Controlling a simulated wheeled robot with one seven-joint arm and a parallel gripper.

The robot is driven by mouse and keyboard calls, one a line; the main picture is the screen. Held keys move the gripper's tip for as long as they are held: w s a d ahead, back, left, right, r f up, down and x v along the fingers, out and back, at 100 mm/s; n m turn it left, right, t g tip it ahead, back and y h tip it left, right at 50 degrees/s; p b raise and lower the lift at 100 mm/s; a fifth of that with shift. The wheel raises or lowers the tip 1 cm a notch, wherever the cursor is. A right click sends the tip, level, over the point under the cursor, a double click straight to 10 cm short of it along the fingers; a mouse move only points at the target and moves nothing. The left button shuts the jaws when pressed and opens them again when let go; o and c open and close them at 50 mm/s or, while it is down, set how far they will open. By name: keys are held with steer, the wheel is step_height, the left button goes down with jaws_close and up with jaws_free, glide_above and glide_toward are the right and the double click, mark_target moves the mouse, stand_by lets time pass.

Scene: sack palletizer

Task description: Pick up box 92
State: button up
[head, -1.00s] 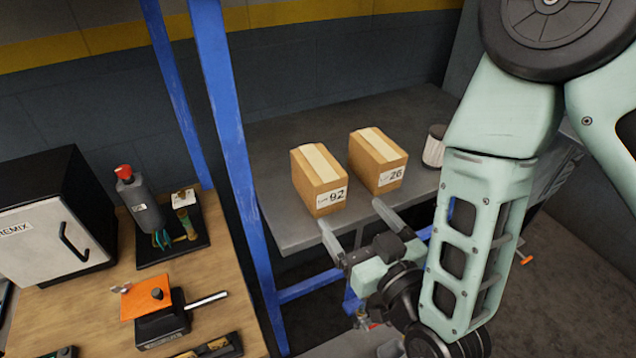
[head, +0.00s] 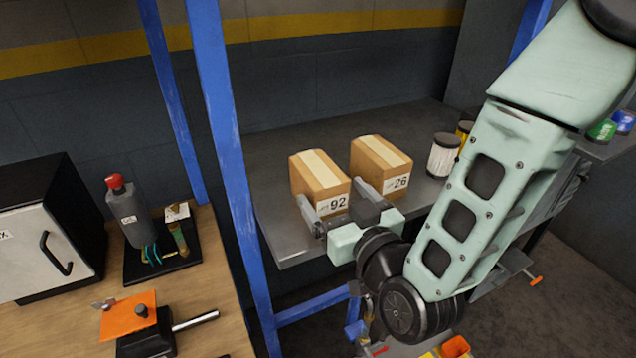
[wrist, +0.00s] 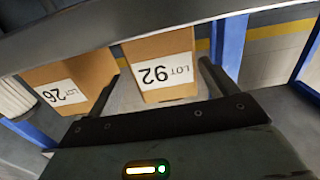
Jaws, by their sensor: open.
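Box 92 (head: 312,177) is a small brown carton with a pale tape strip and a white label, standing on the grey shelf near its front edge. In the wrist view box 92 (wrist: 163,67) shows upside down, between and beyond the finger lines. My gripper (head: 333,202) is open in front of the box. Its left finger is by the box's front left corner, and its right finger is by the front right corner, toward the gap beside box 26. I cannot tell whether either finger touches a box. The fingers also show in the wrist view (wrist: 160,78).
Box 26 (head: 381,163) stands close to the right of box 92, with a narrow gap. A white ribbed cylinder (head: 443,156) stands further right on the grey shelf (head: 288,250). A blue post (head: 222,110) rises left of the boxes. A wooden bench (head: 224,300) holds tools.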

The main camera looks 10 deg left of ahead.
mark_target(318, 178)
steer(key=p+x, duration=0.1)
steer(key=x, duration=0.1)
steer(key=p+x, duration=0.2)
steer(key=shift+w+a+r, duration=0.1)
steer(key=shift+a+r, duration=0.1)
steer(key=shift+a, duration=0.3)
steer(key=shift+w+a+f, duration=0.1)
steer(key=shift+w+a, duration=0.1)
steer(key=shift+w, duration=0.1)
steer(key=shift+c, duration=0.3)
steer(key=c, duration=1)
steer(key=shift+c, duration=1.2)
steer(key=shift+r, duration=0.2)
